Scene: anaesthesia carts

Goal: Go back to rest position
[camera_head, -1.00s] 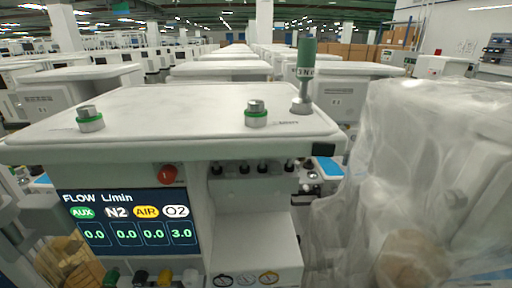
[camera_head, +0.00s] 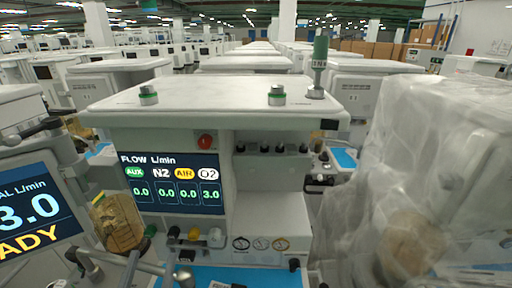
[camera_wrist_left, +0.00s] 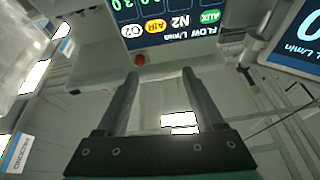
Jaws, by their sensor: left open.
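My left gripper (camera_wrist_left: 160,72) shows in the left wrist view, its two dark fingers apart with nothing between them. Past the fingertips is the anaesthesia cart's flow screen (camera_wrist_left: 168,18), upside down in that view. In the head view the flow screen (camera_head: 170,182) reads 0.0 for AUX, N2 and AIR and 3.0 for O2. The white cart top (camera_head: 210,98) carries two metal caps with green rings and a green-topped post (camera_head: 319,60). I cannot clearly make out the left gripper in the head view. My right gripper is in neither view.
A second screen (camera_head: 30,212) stands at the left. A ribbed tan canister (camera_head: 117,222) is beside the flow screen. A plastic-wrapped unit (camera_head: 430,165) fills the right side. A blue surface (camera_head: 262,277) lies at the bottom. Rows of carts fill the background.

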